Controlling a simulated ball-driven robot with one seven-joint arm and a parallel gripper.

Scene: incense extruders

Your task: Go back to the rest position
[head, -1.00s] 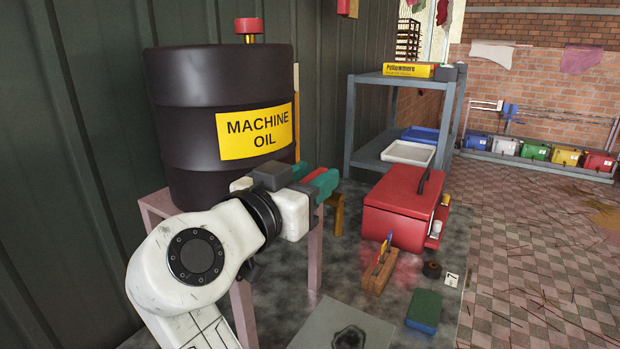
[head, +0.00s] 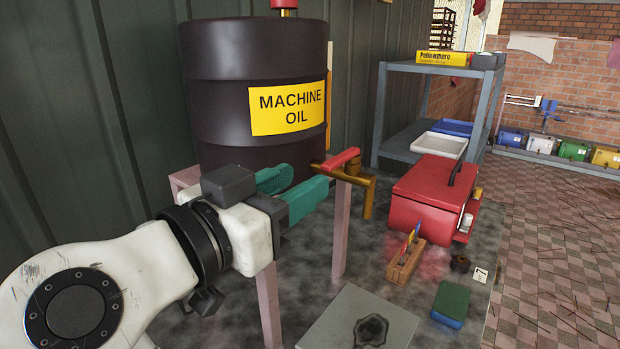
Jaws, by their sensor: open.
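My gripper (head: 296,190) is in the head view at the middle left, with its two green fingers apart and nothing between them. Its fingertips point right, towards a brass tap with a red handle (head: 342,160). The tap sits at the low front of a dark drum labelled MACHINE OIL (head: 255,95). A small gap shows between the fingertips and the tap handle. The drum stands on a pink stand (head: 341,230), and my arm hides part of the stand.
A red toolbox (head: 430,195), a wooden block with tools (head: 405,262), a green-and-blue sponge (head: 451,304) and a grey plate with a dark stain (head: 355,325) are on the dark surface. A grey shelf (head: 402,146) with trays stands behind. Tiled floor is open at right.

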